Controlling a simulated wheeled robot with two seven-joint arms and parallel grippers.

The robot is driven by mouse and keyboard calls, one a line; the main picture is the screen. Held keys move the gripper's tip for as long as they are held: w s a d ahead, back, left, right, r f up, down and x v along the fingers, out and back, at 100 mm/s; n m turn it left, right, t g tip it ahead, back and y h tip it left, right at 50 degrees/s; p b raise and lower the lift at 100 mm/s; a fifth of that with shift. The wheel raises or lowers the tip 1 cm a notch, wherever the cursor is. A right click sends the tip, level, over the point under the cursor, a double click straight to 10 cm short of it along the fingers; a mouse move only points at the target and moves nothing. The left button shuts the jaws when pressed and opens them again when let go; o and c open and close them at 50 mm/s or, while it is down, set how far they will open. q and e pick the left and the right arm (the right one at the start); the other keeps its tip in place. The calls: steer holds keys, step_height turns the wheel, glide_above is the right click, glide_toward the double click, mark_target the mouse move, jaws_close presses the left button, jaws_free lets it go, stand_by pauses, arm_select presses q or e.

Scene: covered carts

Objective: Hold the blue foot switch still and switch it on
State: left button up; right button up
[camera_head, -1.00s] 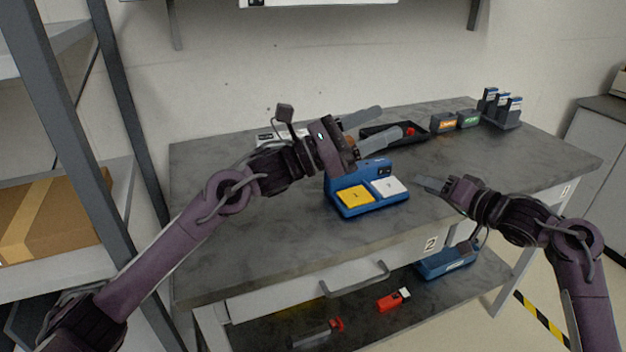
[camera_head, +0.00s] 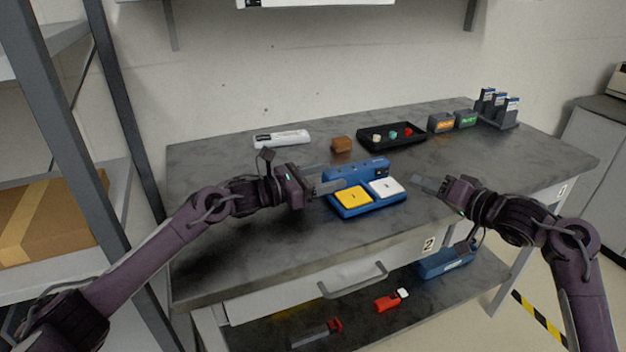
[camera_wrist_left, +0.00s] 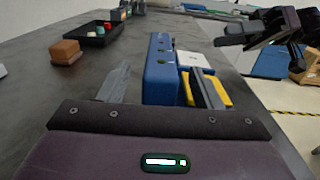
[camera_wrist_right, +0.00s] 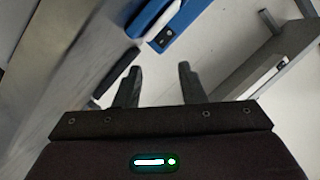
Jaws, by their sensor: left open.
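The blue foot switch (camera_head: 352,211) sits on the grey table, with a yellow pedal (camera_head: 353,198), a white pedal (camera_head: 386,187) and a raised back ridge. My left gripper (camera_head: 332,181) is open at its left end. In the left wrist view the ridge (camera_wrist_left: 160,72) lies ahead between the two spread fingers, and the yellow pedal shows behind the right finger. Contact cannot be told. My right gripper (camera_head: 424,184) is to the right of the white pedal, apart from the switch. Its fingers (camera_wrist_right: 158,85) stand apart with nothing between them.
Behind the switch are a brown block (camera_head: 341,144), a black tray (camera_head: 375,149) with small coloured pieces, and a white device (camera_head: 281,138). Orange and green boxes (camera_head: 441,123) stand at the back right. The table front-left is clear. A shelf with a carton stands left.

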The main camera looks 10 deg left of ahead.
mark_target(342, 170)
arm_select(q)
steer(key=shift+x, duration=2.1)
steer(key=shift+c, duration=0.3)
jaws_close()
arm_select(e)
steer(key=shift+c, duration=0.3)
steer(key=shift+s+a, duration=0.1)
steer(key=shift+a, duration=0.05)
steer(key=shift+c, duration=1.3)
steer(key=s+m, duration=0.1)
steer(key=a+r+m, duration=0.1)
steer(key=m, duration=0.1)
steer(key=s+a+m+h, duration=0.1)
steer(key=m, duration=0.1)
steer(key=shift+s+a+r+t, duration=0.25)
steer(key=shift+s+t, duration=0.05)
steer(key=shift+t, duration=0.1)
jaws_close()
arm_select(q)
steer(key=shift+s, duration=0.1)
arm_select(e)
steer(key=s+d+m+h, duration=0.1)
steer(key=m, duration=0.1)
steer(key=s+m+h, duration=0.1)
steer(key=m, duration=0.2)
steer(key=s+d+m+h, duration=0.1)
steer(key=s+m, duration=0.1)
steer(key=m, duration=0.1)
steer(key=shift+d+t, duration=0.3)
steer(key=shift+t, duration=0.1)
